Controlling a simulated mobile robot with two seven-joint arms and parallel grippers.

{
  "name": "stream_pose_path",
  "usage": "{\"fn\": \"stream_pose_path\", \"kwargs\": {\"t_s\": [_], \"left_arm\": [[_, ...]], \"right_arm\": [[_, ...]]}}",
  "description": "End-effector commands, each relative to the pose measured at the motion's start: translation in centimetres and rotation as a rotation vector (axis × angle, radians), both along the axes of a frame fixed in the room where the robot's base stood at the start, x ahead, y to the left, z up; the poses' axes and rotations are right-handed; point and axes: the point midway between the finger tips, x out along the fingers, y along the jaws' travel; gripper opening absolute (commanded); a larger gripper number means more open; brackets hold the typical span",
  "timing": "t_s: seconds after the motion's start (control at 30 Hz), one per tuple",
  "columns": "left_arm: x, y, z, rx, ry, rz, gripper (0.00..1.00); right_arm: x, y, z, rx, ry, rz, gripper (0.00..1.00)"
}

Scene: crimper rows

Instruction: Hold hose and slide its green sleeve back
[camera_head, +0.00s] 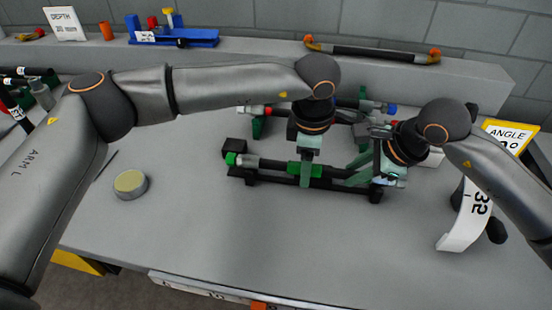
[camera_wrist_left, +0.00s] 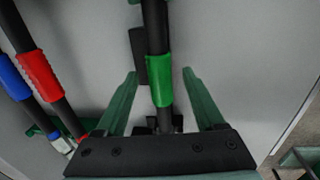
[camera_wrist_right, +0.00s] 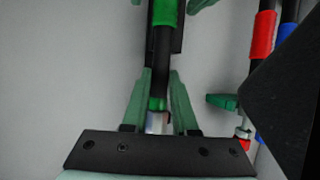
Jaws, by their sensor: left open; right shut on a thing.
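A dark hose (camera_head: 268,164) lies across a low black stand on the table, with a green end at its left. Its green sleeve (camera_head: 292,168) sits partway along, partly hidden behind my left gripper (camera_head: 306,180) in the head view. In the left wrist view the sleeve (camera_wrist_left: 160,80) lies between the two spread fingers, with gaps on both sides. My left gripper is open and holds nothing. My right gripper (camera_head: 360,178) is shut on the hose near its right end. In the right wrist view the hose (camera_wrist_right: 160,60) runs up from between the fingers to the sleeve.
Hoses with a red sleeve (camera_wrist_left: 38,75) and a blue sleeve (camera_wrist_left: 14,77) lie behind, close to the grippers. A round tin (camera_head: 130,184) stands at left, a white tag (camera_head: 465,225) at right. A hose with orange ends (camera_head: 372,52) lies on the back ledge. The front table is clear.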

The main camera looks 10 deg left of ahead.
Motion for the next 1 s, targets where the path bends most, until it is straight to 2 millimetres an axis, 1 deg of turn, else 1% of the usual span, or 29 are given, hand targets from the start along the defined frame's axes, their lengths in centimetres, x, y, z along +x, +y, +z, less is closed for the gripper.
{"fn": "stream_pose_path", "kwargs": {"t_s": [0.17, 0.4, 0.5, 0.6, 0.77, 1.0], "left_arm": [[-0.2, 0.0, 2.6, -0.002, -0.005, 0.0, 0.71], [-1.0, -0.1, 7.7, -0.002, -0.005, 0.0, 0.71], [-1.2, -0.1, 9.4, -0.002, -0.004, -0.001, 0.71], [-1.4, -0.1, 10.7, -0.001, -0.004, 0.0, 0.71], [-1.6, -0.1, 11.6, -0.001, -0.001, -0.001, 0.71], [-1.6, -0.1, 11.8, -0.001, -0.001, -0.001, 0.71]], "right_arm": [[-0.1, 0.1, 0.0, 0.002, 0.001, 0.003, 0.0], [-0.1, 0.1, 0.0, 0.002, 0.001, 0.003, 0.0], [-0.1, 0.1, 0.0, 0.002, 0.001, 0.003, 0.0], [-0.1, 0.1, 0.0, 0.002, 0.001, 0.003, 0.0], [-0.1, 0.1, 0.0, 0.001, 0.001, 0.002, 0.0], [-0.1, 0.1, 0.0, 0.001, 0.001, 0.002, 0.0]]}}
